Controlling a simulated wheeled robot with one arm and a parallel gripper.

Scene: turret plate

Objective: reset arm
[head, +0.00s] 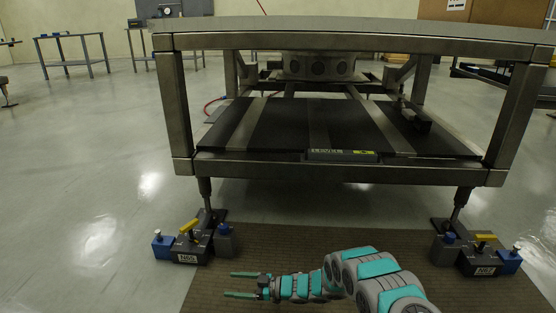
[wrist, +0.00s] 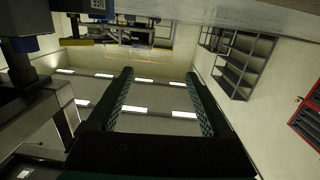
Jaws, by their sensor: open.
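My gripper (head: 245,284) is at the lower middle of the head view, above the brown mat and in front of the steel table. It points left, and its two green fingers are apart with nothing between them. My grey and teal arm stretches in from the lower right. In the wrist view my gripper (wrist: 163,100) shows two parallel dark fingers, spread wide and empty. The wrist view looks out across the room and appears turned over, with ceiling lights between the fingers.
The large steel table (head: 340,172) stands ahead with a black lower shelf. Its feet rest by a left block (head: 187,257) and a right block (head: 483,268), both with yellow handles. The brown mat (head: 300,242) is largely clear. Shelves (wrist: 240,65) show in the wrist view.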

